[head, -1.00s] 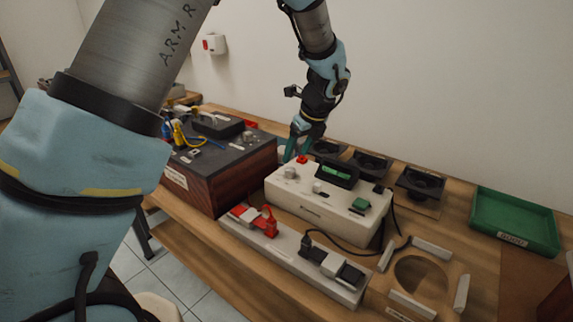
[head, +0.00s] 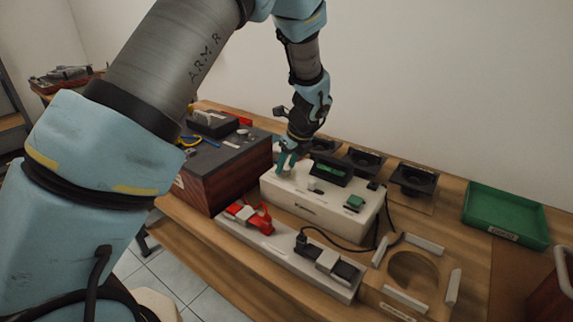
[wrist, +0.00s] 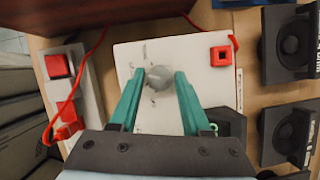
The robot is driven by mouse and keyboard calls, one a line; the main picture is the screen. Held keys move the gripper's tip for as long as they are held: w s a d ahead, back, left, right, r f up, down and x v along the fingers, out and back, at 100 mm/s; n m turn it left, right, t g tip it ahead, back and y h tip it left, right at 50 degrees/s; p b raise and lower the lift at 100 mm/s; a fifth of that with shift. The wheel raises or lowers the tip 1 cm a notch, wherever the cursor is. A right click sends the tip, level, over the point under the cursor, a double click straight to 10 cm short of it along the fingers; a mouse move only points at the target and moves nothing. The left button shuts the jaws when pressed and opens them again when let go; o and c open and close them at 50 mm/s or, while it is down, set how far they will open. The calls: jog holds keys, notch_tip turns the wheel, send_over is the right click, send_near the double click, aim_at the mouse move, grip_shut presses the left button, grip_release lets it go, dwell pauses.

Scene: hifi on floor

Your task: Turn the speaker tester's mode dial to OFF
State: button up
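My gripper (head: 285,166) is over the left end of the tester. In the wrist view my gripper (wrist: 158,80) has its two teal fingers apart, one on each side of the dial. I cannot tell whether they touch it. The dial is hidden behind the fingers in the head view.
A red square part (wrist: 221,56) sits beside the dial. A power strip (head: 285,258) with red and black plugs lies in front of the tester. A dark-topped wooden box (head: 232,165) stands left, speakers (head: 412,180) behind, a green tray (head: 505,218) right.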

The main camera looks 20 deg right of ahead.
grip_shut()
jog(key=shift+n, duration=0.4)
jog(key=n+y+p, duration=0.1)
jog(key=n, duration=0.2)
jog(key=shift+w+d+r+g, duration=0.1)
jog(key=shift+g, duration=0.2)
jog(key=n+y, duration=0.1)
jog(key=n, duration=0.1)
jog(key=n+g+p, duration=0.1)
jog(key=n, duration=0.2)
jog(key=shift+w+y, duration=0.15)
jog(key=shift+y, duration=0.25)
jog(key=n+g, duration=0.2)
jog(key=n, duration=0.2)
jog(key=shift+w+d+n, duration=0.1)
jog(key=shift+n, duration=0.3)
jog(key=n+g, duration=0.1)
jog(key=n, duration=0.3)
jog(key=shift+w+g, duration=0.1)
jog(key=shift+g, duration=0.3)
jog(key=shift+n, duration=0.3)
